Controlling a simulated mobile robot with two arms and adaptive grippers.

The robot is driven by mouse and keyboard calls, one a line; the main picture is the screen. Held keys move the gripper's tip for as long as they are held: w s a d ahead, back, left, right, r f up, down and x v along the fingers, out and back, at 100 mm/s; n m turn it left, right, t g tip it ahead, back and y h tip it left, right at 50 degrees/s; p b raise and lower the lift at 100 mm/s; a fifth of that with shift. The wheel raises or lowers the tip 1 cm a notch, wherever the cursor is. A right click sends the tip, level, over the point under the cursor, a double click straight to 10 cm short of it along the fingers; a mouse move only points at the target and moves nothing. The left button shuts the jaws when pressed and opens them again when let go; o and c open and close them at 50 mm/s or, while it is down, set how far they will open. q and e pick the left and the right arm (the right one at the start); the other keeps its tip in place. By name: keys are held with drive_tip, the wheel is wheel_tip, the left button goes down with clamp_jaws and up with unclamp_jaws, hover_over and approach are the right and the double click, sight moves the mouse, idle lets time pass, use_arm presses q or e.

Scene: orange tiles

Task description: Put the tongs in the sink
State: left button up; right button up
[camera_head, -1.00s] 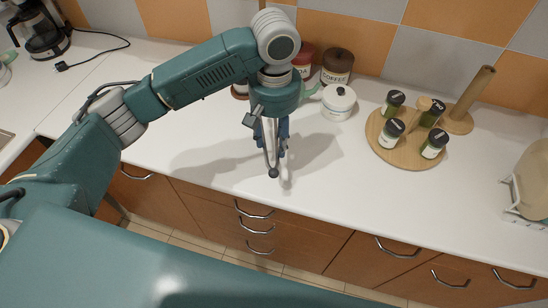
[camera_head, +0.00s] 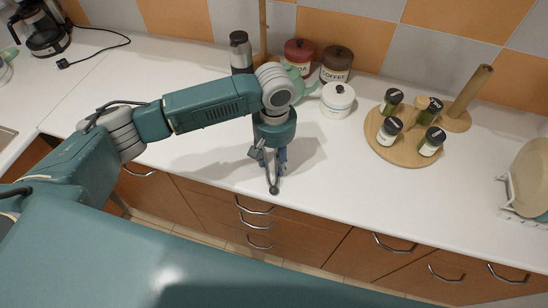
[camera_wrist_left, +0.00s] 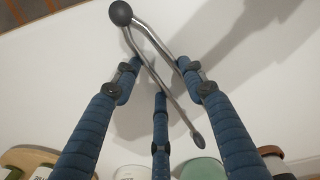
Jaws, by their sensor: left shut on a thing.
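The tongs (camera_head: 268,172) are thin, grey metal, with a dark ball end pointing down in the head view. My left gripper (camera_head: 280,157) has blue fingers and is shut on them, above the front part of the white counter. In the left wrist view, the tongs (camera_wrist_left: 151,62) spread in a V from the dark ball between the fingers of my left gripper (camera_wrist_left: 160,85); one arm ends in a small dark tip. A grey metal edge (camera_head: 6,138) shows at the far left of the head view; I cannot tell if it is the sink. My right gripper is not in view.
Behind my left arm stand a steel flask (camera_head: 240,52), a red jar (camera_head: 298,55), a coffee jar (camera_head: 336,64) and a white pot (camera_head: 337,100). A round wooden board (camera_head: 412,155) holds several spice jars. A coffee maker (camera_head: 42,30) stands far left. The left counter is mostly clear.

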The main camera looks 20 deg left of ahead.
use_arm(q)
drive_tip(key=shift+f, duration=0.1)
drive_tip(key=o, duration=1.2)
